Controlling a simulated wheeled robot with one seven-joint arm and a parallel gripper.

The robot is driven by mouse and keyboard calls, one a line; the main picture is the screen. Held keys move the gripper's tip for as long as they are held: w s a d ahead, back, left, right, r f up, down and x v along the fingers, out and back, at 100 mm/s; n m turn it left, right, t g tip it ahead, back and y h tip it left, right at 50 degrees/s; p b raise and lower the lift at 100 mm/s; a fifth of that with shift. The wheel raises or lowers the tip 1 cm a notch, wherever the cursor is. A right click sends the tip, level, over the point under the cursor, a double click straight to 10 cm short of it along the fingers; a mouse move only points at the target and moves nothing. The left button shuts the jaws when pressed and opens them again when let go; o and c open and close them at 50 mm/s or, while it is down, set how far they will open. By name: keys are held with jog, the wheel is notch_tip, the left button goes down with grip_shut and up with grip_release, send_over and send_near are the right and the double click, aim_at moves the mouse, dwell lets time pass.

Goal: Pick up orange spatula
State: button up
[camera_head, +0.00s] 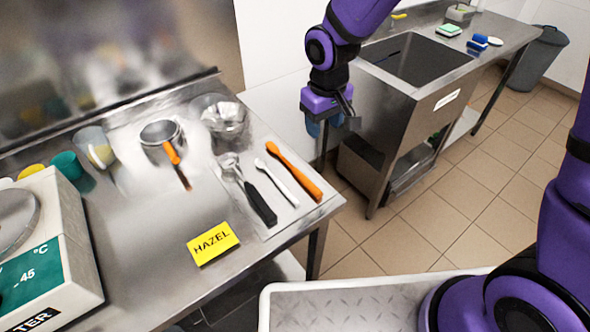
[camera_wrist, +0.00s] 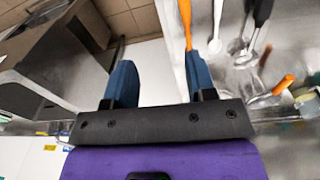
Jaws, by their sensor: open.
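The orange spatula (camera_head: 294,172) lies on the steel table near its right edge, at the right end of a row of utensils. In the wrist view the orange spatula (camera_wrist: 186,18) shows at the top, just beyond the right fingertip, with part of it hidden behind that finger. My gripper (camera_head: 327,125) hangs past the table's right edge in the head view, beyond the spatula and apart from it.
A white spatula (camera_head: 282,182) and a black-handled utensil (camera_head: 260,203) lie left of the orange one. A pot (camera_head: 160,131) with another orange-handled utensil and a clear bowl (camera_head: 222,118) stand behind. A yellow HAZEL card (camera_head: 212,243) lies in front. A sink (camera_head: 414,60) stands to the right.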

send_over(304, 176)
notch_tip(304, 176, down, 6)
jog(key=shift+n+g, duration=0.4)
jog(key=shift+s+f, duration=0.1)
jog(key=shift+f, duration=5.4)
grip_shut()
